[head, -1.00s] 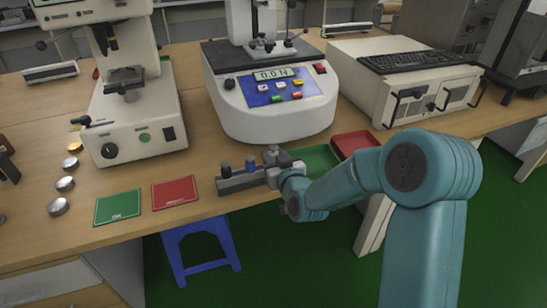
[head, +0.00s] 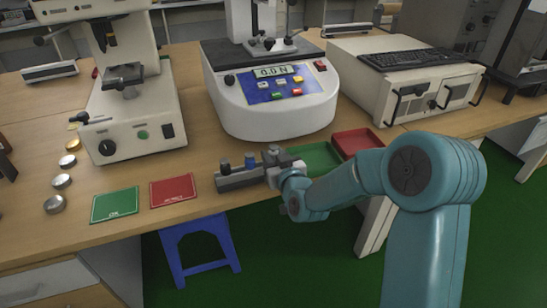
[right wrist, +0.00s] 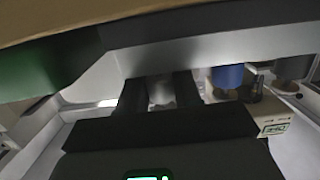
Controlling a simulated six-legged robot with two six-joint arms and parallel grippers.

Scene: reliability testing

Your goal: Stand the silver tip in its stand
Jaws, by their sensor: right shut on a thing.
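The stand (head: 238,181) is a low grey block near the front edge of the table. A black tip (head: 225,168) and a blue tip (head: 250,162) stand upright in it. My right gripper (head: 272,160) is at the stand's right end, shut on the silver tip (right wrist: 160,92). In the right wrist view the silver tip shows between the two dark fingers, close to the grey stand (right wrist: 215,48), with the blue tip (right wrist: 227,77) beside it. The fingers hide its lower end, so I cannot tell whether it is seated. My left gripper is not in view.
A white force tester (head: 270,110) stands just behind the stand. A green tray (head: 318,156) and a red tray (head: 356,141) are to the right. Green (head: 115,204) and red (head: 172,190) cards and several metal discs (head: 62,181) lie to the left.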

